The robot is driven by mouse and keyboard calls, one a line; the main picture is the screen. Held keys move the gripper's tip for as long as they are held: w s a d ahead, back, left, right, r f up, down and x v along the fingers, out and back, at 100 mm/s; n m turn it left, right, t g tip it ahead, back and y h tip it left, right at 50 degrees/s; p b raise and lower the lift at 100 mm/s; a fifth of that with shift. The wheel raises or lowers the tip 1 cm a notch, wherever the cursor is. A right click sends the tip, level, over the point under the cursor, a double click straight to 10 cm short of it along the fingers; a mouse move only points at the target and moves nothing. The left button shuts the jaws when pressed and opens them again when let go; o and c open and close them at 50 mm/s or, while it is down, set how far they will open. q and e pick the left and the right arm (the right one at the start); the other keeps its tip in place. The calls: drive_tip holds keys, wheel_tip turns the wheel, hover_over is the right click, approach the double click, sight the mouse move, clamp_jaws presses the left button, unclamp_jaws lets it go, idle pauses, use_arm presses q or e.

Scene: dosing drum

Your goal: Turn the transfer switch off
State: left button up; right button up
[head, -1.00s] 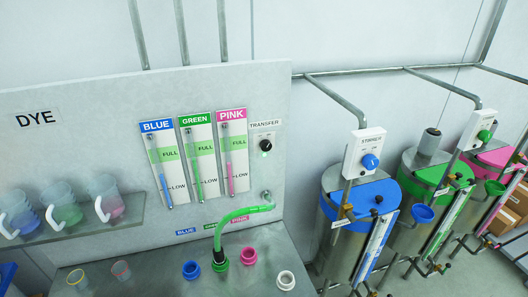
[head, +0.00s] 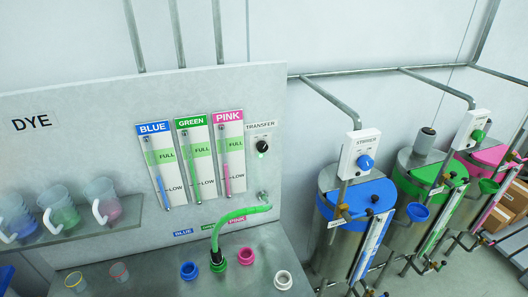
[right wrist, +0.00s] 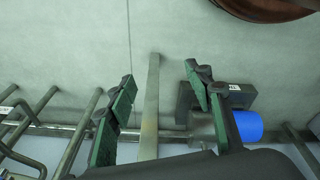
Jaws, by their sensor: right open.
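The transfer switch (head: 262,147) is a small black knob on a white plate labelled TRANSFER, at the right of the dye panel (head: 70,92) in the head view. A green light (head: 262,156) is lit just below the knob. A green hose (head: 240,214) runs from the panel outlet to the green port (head: 217,263). My right gripper (right wrist: 160,78) shows in the right wrist view, with its green-padded fingers apart and nothing held between them. The switch is not recognizable in that view. Neither gripper shows in the head view.
A stirrer box (head: 361,154) with a blue knob stands on a pipe right of the panel, above the blue drum (head: 357,199). Jugs stand on a shelf (head: 120,220) at left. In the right wrist view, pipes (right wrist: 150,105) and a blue cylinder (right wrist: 241,126) lie beyond the fingers.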

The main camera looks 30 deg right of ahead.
drive_tip(key=w+d+r+t+p, duration=0.1)
drive_tip(key=w+r, duration=0.4)
drive_tip(key=r, duration=0.5)
drive_tip(key=w+r, duration=0.5)
drive_tip(key=r, duration=0.5)
wheel_tip(320, 180, up, 20)
drive_tip(key=m+t, duration=0.1)
drive_tip(key=m+t+h, duration=0.3)
drive_tip(key=t+h, duration=0.1)
drive_tip(key=t, duration=0.7)
approach(263, 149)
wheel_tip(263, 149, down, 14)
drive_tip(key=s+d, duration=0.1)
drive_tip(key=s, duration=0.2)
drive_tip(key=w+r+t, duration=0.2)
drive_tip(key=w+r, duration=0.2)
drive_tip(key=r, duration=0.8)
drive_tip(key=p+x, duration=0.1)
drive_tip(key=x, duration=0.5)
drive_tip(key=shift+w+r+p, duration=0.15)
drive_tip(key=shift+w+p, duration=0.15)
drive_tip(key=shift+w, duration=0.45)
